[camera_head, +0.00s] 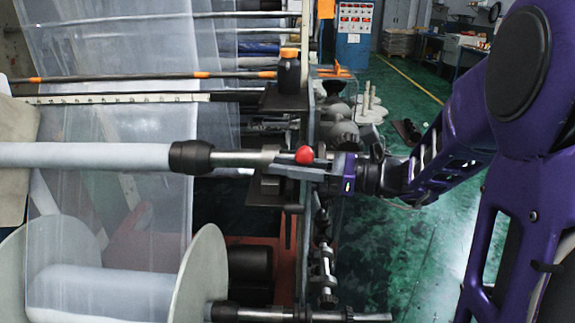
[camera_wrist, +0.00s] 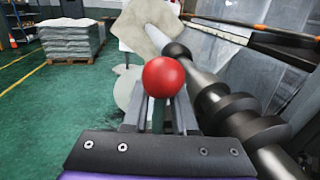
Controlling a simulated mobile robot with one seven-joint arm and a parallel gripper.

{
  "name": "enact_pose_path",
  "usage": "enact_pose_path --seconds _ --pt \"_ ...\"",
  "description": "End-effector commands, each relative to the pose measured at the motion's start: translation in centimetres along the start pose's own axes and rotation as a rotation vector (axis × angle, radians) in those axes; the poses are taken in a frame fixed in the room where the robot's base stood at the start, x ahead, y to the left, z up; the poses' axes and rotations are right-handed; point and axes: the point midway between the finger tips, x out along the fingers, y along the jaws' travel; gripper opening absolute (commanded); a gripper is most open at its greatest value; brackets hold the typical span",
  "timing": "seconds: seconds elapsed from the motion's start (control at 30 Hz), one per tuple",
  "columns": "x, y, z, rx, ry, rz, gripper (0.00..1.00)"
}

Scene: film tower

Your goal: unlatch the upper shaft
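The upper shaft (camera_head: 90,156) is a pale roller lying level across the left of the head view. A black collar (camera_head: 190,157) and a metal shaft end lead to its bracket. The latch's red ball knob (camera_head: 304,155) is beside that bracket; it also shows in the wrist view (camera_wrist: 163,76). My gripper (camera_head: 296,171) reaches in from the right, its grey fingers at the knob. In the wrist view the fingers (camera_wrist: 158,105) stand apart with a gap between them, and the ball covers their far part. Contact with the knob or its stem cannot be told.
A lower roll with a large pale disc (camera_head: 205,275) is below the shaft. Rods with orange parts (camera_head: 250,75) cross behind. A machine side frame (camera_head: 305,230) stands under my gripper. Green floor (camera_head: 390,260) is open to the right.

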Motion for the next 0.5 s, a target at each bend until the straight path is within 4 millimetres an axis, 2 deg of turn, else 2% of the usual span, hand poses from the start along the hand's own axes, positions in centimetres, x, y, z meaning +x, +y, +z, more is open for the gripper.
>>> enact_pose_path --seconds 0.03,0.1,0.13,0.5 --pt "-0.01 0.00 0.00 0.000 0.000 0.000 0.15" --pt "-0.02 0.00 0.00 0.000 0.000 0.000 0.02" --pt "-0.02 0.00 0.00 0.000 0.000 0.000 0.00" --pt "-0.03 -0.01 -0.01 0.000 0.000 0.000 0.00"
